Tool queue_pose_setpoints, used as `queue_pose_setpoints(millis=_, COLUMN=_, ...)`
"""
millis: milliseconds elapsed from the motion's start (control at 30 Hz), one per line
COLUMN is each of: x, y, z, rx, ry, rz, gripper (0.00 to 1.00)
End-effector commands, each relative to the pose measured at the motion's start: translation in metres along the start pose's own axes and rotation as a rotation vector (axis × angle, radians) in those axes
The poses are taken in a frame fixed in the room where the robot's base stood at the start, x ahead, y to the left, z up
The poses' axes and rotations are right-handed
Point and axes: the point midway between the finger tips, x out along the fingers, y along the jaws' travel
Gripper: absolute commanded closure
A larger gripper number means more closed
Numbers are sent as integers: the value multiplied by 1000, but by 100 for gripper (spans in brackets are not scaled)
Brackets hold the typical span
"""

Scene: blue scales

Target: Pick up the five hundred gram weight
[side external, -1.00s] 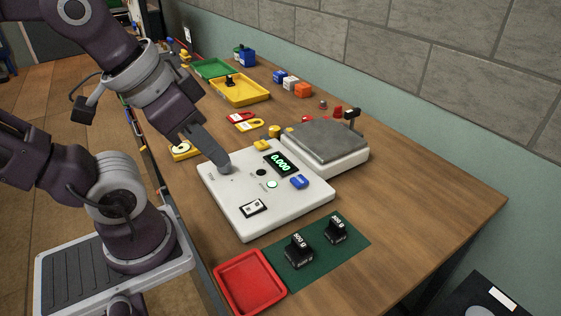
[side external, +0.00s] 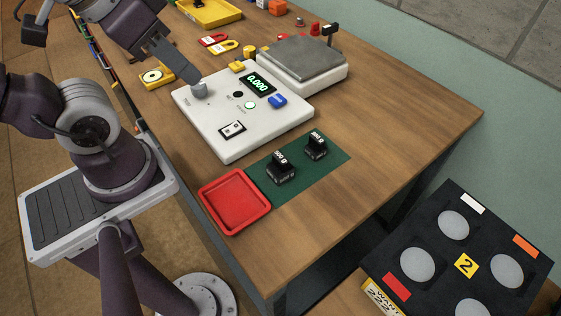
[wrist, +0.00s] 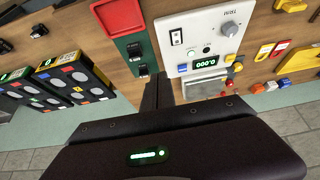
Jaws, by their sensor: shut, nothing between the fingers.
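Two black weights stand upright on a green mat (side external: 328,170). The one beside the red tray, its small label seeming to read 500 g, is the five hundred gram weight (side external: 281,168); it also shows in the wrist view (wrist: 135,49). The other weight (side external: 316,146) stands to its right, its label too small to read surely. In the wrist view the dark fingers (wrist: 157,98) are together.
The white console (side external: 215,130) has a green display reading 0.000. A scale with a grey plate (side external: 303,58) stands behind it. A red tray (side external: 235,228) lies left of the mat. A black panel with pale discs (side external: 428,232) is at the lower right. The table's right side is bare.

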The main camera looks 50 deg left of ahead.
Motion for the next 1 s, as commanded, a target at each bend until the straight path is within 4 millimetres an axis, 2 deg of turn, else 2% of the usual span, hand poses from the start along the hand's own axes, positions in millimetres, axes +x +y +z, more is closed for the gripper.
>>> queue_pose_setpoints(millis=400, x=0, y=0, z=0, rx=0, ry=0, rz=0, gripper=100)
queue_pose_setpoints(millis=600, x=0, y=0, z=0, rx=0, ry=0, rz=0, gripper=61)
queue_pose_setpoints(millis=633, x=0, y=0, z=0, rx=0, ry=0, rz=0, gripper=58)
queue_pose_setpoints(millis=900, x=0, y=-1, z=-1, rx=1, ry=2, rz=-4, gripper=58)
queue_pose_setpoints(millis=967, x=6, y=-11, z=-14, rx=15, ry=21, rz=-42, gripper=58)
queue_pose_setpoints(millis=1000, x=13, y=-25, z=-32, rx=41, ry=50, rz=-95, gripper=58)
